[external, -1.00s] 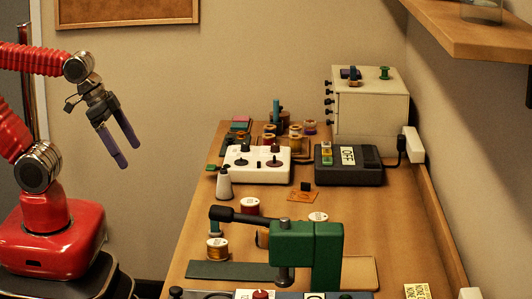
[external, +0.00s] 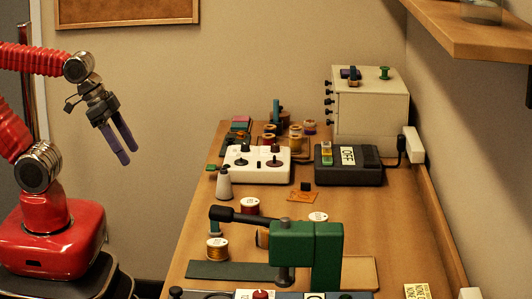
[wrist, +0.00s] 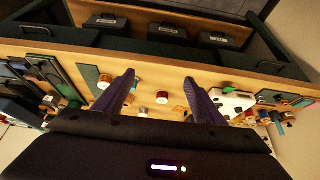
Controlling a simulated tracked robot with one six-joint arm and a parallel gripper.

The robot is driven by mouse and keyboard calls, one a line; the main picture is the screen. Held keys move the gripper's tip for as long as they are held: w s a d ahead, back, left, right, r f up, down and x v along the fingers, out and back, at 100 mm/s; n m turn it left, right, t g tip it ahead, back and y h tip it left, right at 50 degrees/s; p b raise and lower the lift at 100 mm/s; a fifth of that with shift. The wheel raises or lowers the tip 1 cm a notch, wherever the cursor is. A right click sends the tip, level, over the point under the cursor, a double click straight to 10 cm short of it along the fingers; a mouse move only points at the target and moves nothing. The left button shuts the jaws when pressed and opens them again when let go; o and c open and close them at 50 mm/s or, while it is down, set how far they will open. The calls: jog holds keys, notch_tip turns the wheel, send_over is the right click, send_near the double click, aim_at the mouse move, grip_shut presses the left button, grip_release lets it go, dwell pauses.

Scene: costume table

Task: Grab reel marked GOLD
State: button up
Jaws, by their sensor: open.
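My gripper (external: 129,154) is open and empty, in the air left of the table, apart from every reel. Its two purple fingers also show in the wrist view (wrist: 158,77). In the external view an orange-gold reel with a white top (external: 217,249) stands at the table's left side, near the green press. A red reel (external: 250,206) stands behind the press lever. Another white-topped reel (external: 318,218) is partly hidden behind the press, and one more is mostly covered by it. The lettering on the reel tops is too small to read, so I cannot tell which is marked GOLD.
The green press (external: 307,250) with its black lever stands among the front reels. Behind are a white control box (external: 257,165), a dark box marked OFF (external: 348,165) and several clustered reels (external: 296,143). A wooden shelf (external: 470,35) overhangs at right. The right middle of the table is clear.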

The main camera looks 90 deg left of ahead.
jog(key=w+a+f+m+g+y, duration=0.1)
jog(key=w+a+f+m+y, duration=0.35)
jog(key=m, duration=0.25)
jog(key=w+d+f+m+t+y, duration=0.2)
jog(key=w+m+t+y, duration=0.1)
jog(key=w+m, duration=0.55)
jog(key=m+t+h, duration=0.6)
jog(key=m+h, duration=0.1)
jog(key=m, duration=1.1)
send_near(217, 250)
jog(key=shift+w+a+f+y, duration=0.25)
jog(key=shift+w+a+f, duration=0.55)
jog(key=shift+w+a, duration=0.3)
jog(key=shift+a, duration=0.1)
